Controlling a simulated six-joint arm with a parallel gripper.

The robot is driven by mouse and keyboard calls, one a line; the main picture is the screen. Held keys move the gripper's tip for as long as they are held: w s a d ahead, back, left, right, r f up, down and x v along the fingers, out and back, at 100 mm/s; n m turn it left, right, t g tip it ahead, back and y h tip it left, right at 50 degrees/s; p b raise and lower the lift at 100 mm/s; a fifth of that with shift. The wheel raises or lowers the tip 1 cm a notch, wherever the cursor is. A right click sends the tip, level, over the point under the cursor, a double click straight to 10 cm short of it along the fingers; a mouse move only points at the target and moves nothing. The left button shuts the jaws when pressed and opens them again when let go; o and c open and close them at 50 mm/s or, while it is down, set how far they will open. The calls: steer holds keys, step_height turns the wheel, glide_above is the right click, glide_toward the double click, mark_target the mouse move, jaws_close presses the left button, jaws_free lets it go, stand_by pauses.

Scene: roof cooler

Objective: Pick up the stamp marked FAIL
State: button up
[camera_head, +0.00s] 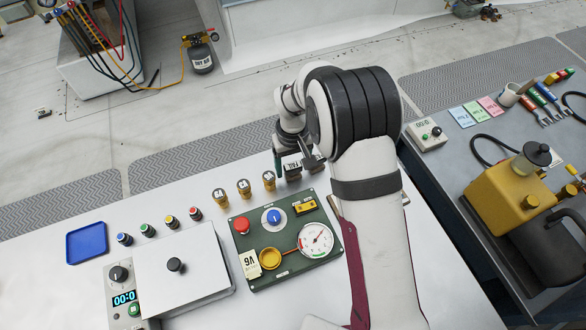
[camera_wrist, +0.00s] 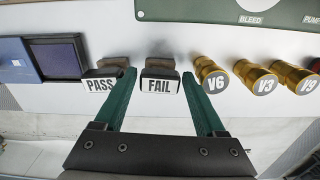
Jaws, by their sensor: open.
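My gripper (camera_wrist: 159,74) is open, with one green finger on each side of the FAIL stamp. The left finger is between it and the PASS stamp (camera_wrist: 101,82); the right finger is beside the brass V6 tag piece (camera_wrist: 212,74). Whether the fingers touch the stamp cannot be told. In the head view the FAIL label (camera_head: 293,165) shows beside a green finger, partly hidden by my arm.
Several brass pieces stand in a row beside the stamps, including V3 (camera_wrist: 257,80). A green panel (camera_head: 262,221) with knobs and a gauge lies near. A blue tray (camera_head: 87,243) is at far left.

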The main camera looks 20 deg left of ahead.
jaws_close()
